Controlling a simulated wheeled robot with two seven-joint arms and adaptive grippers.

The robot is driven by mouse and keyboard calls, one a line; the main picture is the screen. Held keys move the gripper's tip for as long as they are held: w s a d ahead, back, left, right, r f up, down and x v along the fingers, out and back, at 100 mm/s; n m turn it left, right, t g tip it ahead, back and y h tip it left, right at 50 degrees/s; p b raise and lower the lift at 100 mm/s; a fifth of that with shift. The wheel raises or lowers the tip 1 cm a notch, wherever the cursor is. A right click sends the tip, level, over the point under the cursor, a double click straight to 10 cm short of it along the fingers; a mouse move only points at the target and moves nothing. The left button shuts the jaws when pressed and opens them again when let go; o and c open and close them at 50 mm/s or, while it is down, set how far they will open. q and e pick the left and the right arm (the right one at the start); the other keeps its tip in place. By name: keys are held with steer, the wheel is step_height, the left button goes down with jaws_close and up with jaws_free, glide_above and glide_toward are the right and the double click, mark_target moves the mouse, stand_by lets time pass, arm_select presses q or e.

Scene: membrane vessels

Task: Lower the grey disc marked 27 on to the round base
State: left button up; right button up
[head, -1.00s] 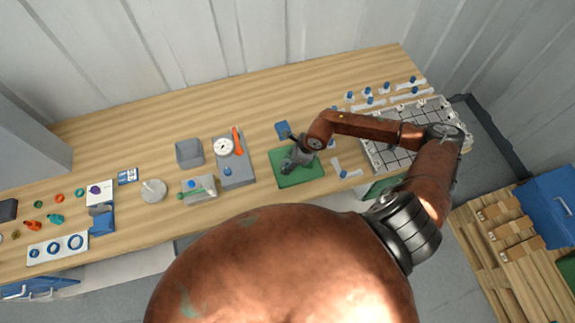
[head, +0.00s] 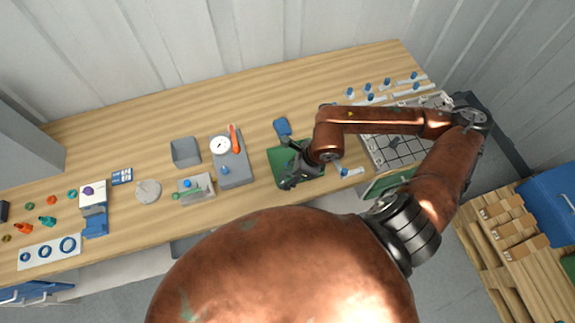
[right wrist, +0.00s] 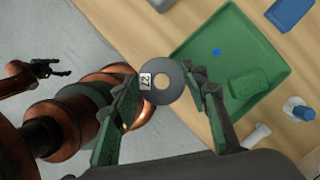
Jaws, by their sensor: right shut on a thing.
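My right gripper (right wrist: 162,78) is shut on the grey disc (right wrist: 174,89), a flat ring with a round centre hole and a white label reading 27. In the head view my right gripper (head: 288,181) is at the front left of the green tray; the disc cannot be made out there. A pale round piece (head: 148,191) on the table may be the round base; I cannot be sure. My left gripper (right wrist: 52,69) is small in the right wrist view, its opening unclear.
The green tray (right wrist: 187,51) holds a small blue piece and a green block. Left of it in the head view are a grey plate with a dial (head: 235,171) and a grey open box (head: 185,151). A gridded rack (head: 388,158) is at right. Bare wood lies along the back.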

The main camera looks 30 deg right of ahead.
steer(key=shift+s+a+r, duration=0.35)
steer(key=shift+s, duration=0.2)
steer(key=shift+s+a+r, duration=0.3)
steer(key=shift+s+r, duration=0.05)
steer(key=shift+s, duration=0.2)
steer(key=shift+r+p, duration=0.55)
steer(key=shift+r, duration=1.35)
